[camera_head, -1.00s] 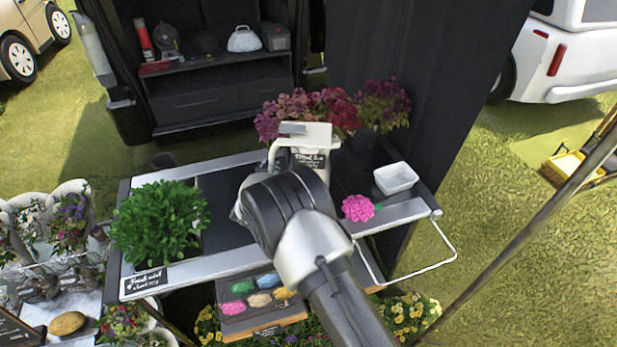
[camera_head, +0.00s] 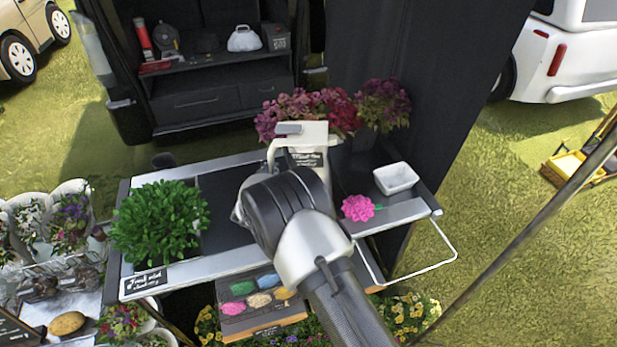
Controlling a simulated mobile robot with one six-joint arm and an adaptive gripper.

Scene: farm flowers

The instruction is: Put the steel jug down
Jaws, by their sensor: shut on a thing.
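The steel jug (camera_head: 312,136) shows as a pale, upright shape with a looped handle on its left, at the back middle of the table. My wrist covers its lower part, so I cannot tell whether its base touches the table (camera_head: 222,258). My gripper (camera_head: 262,182) is at the handle side of the jug, mostly hidden behind my wrist. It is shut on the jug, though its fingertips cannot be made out.
A leafy green plant (camera_head: 160,222) stands on the left of the table. A pink flower (camera_head: 358,208) and a white dish (camera_head: 396,178) are on the right. Red and purple flowers (camera_head: 385,103) stand behind the jug. Dark table surface shows bare left of my wrist.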

